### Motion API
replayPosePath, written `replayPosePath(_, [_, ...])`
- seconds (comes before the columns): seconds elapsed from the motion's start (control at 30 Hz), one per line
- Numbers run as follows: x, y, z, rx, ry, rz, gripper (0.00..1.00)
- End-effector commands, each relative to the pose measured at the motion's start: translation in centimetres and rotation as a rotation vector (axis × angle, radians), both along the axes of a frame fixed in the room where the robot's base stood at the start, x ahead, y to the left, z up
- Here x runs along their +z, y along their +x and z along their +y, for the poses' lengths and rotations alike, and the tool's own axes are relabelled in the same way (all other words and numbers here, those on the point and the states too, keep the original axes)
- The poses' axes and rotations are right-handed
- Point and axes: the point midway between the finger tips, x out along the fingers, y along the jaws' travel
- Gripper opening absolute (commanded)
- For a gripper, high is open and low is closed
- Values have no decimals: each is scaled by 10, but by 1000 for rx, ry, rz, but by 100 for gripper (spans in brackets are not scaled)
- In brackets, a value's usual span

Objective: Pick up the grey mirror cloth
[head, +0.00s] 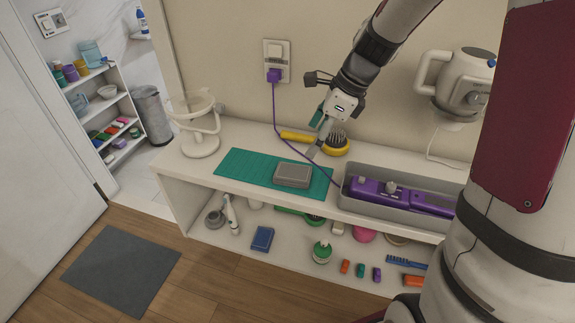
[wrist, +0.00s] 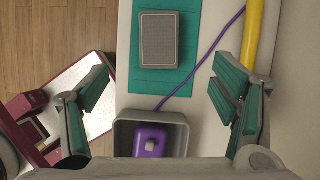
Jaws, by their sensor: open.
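The grey mirror cloth (head: 292,175) appears as a flat grey folded rectangle with a dark edge. It lies on the right part of a green mat (head: 240,168) on the white counter. In the wrist view the cloth (wrist: 159,40) is whole and unobstructed near the top middle. My gripper (head: 318,135) is open and empty above the counter, behind and to the right of the cloth, apart from it. In the wrist view its two teal-padded fingers (wrist: 168,92) are spread wide, with the cloth beyond them.
A grey bin (head: 352,203) with purple devices stands right of the mat. A purple cord (head: 279,115) runs from the wall socket past the cloth. A yellow-handled brush (head: 334,142) lies behind, near my gripper. A white stand (head: 200,140) is at the left. The shelf below holds several small items.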

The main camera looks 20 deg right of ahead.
Motion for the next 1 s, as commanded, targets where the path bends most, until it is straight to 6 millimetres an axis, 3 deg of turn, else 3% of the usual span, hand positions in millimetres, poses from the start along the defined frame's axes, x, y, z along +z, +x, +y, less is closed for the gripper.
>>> replayPosePath(0.3, [-54,10,19,5,1,3,80])
replayPosePath(0.57, [-70,14,25,6,0,1,80])
replayPosePath(0.8, [-101,21,36,6,0,2,80])
replayPosePath(1.0, [-113,24,40,6,-1,0,80])
